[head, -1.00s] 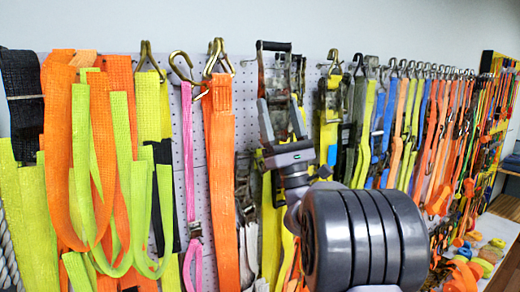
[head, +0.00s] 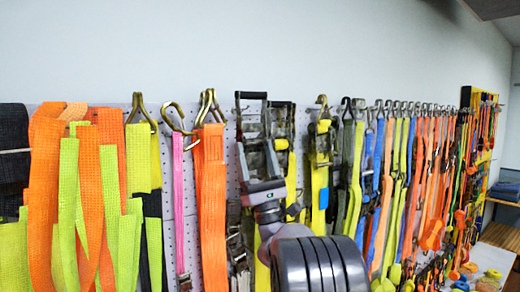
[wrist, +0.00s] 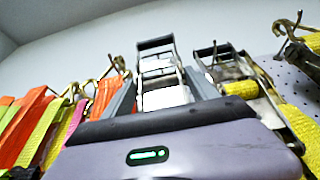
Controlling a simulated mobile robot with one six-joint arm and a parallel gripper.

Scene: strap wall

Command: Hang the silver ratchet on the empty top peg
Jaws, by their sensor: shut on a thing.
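The silver ratchet (head: 257,151), with a black handle bar on top, is upright in my gripper (head: 256,168) in the head view. My gripper is shut on its lower part, and the ratchet stands in front of the pegboard between the orange strap and another hanging ratchet. In the wrist view the ratchet (wrist: 160,72) rises between the two fingers of my gripper (wrist: 160,98), its black bar at the top. I cannot make out the empty top peg in either view; the ratchet and arm cover part of the board. I cannot tell the gap between ratchet and board.
An orange strap (head: 211,200) with brass hooks hangs close on the left. Another ratchet (head: 283,125) hangs close behind on the right, beside a yellow strap with a hook (head: 320,165). Many straps fill the pegboard (head: 190,185). The wall above is clear.

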